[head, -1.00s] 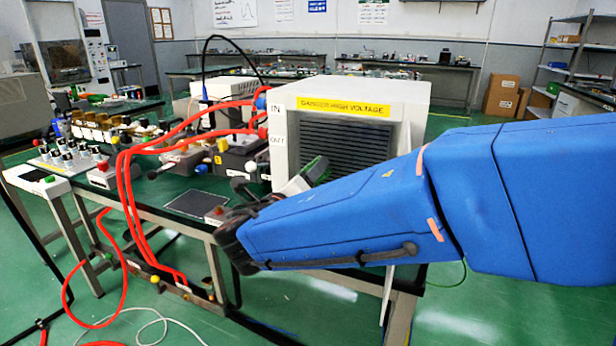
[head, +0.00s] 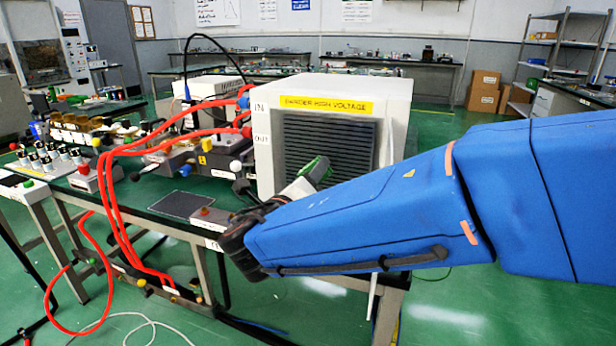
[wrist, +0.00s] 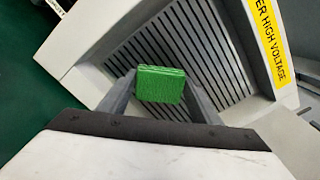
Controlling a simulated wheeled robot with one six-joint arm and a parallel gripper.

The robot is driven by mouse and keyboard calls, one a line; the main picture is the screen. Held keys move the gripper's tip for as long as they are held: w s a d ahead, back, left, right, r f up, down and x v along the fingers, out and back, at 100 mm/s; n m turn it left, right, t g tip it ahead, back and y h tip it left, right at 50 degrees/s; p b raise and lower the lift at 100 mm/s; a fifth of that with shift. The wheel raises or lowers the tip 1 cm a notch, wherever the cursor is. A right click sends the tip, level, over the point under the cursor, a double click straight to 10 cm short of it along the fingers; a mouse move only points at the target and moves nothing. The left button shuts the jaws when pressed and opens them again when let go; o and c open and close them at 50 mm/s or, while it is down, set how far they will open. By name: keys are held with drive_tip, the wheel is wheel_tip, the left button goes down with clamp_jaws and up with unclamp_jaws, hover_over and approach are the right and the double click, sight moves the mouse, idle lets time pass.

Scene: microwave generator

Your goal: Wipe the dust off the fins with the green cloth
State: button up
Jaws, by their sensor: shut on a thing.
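My gripper (wrist: 160,88) is shut on the green cloth (wrist: 161,84), a folded pad held between its two fingers in the wrist view. The cloth is in front of the dark fins (wrist: 205,38), which are slats set in the face of the white cabinet (wrist: 92,25). I cannot tell whether the cloth touches the fins. In the head view a bit of green shows at my gripper (head: 316,168), before the lower part of the fins (head: 330,138). My blue arm hides the lower right of the cabinet (head: 395,100). Dust cannot be made out clearly.
Red hoses (head: 112,190) run from the cabinet's left side and hang off the bench. A dark flat pad (head: 182,204) lies on the bench left of my arm. Electrical parts (head: 78,120) crowd the bench's left. Open green floor (head: 455,125) lies right of the cabinet.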

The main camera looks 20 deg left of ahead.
sight(299, 167)
drive_tip(key=shift+w+a, duration=0.2)
drive_tip(key=shift+a, duration=0.75)
drive_tip(key=shift+w+a, duration=0.15)
drive_tip(key=shift+a, duration=0.75)
drive_tip(key=shift+s, duration=0.1)
drive_tip(key=shift+s+a, duration=0.15)
drive_tip(key=shift+s, duration=1.3)
drive_tip(key=shift+s+a, duration=0.1)
drive_tip(key=shift+s, duration=1.35)
drive_tip(key=shift+s+a, duration=0.1)
drive_tip(key=shift+s, duration=1.4)
